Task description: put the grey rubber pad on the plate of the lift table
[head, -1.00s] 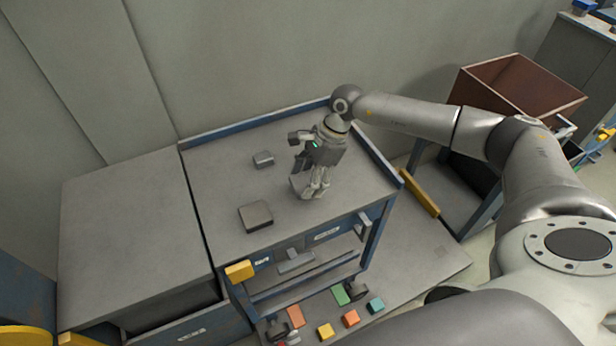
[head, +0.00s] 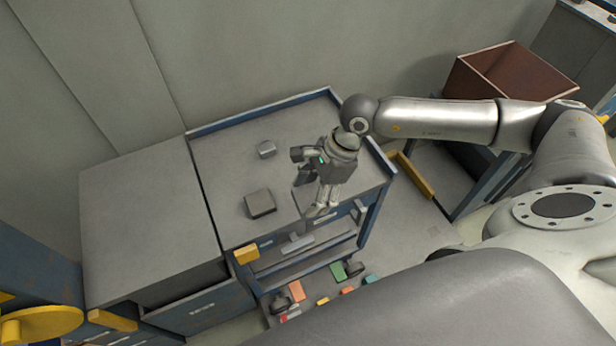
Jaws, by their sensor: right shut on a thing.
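My right gripper (head: 321,207) points down over the front right part of the grey cart top (head: 225,180). It is shut on a thin grey piece (head: 302,200), which looks like the rubber pad. The fingers and gripper body hide part of this piece. I cannot tell whether it touches the cart top. A dark grey block (head: 260,203) and a smaller grey block (head: 266,149) lie on the cart top, left of the gripper. I cannot make out the lift table's plate with certainty. My left gripper is out of view.
A lower grey-topped cabinet (head: 145,220) stands left of the cart. Coloured blocks (head: 296,291) lie low in front. A brown open bin (head: 510,80) stands at the right. A yellow round part (head: 45,325) is at the lower left. Raised blue edges border the cart's back and right.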

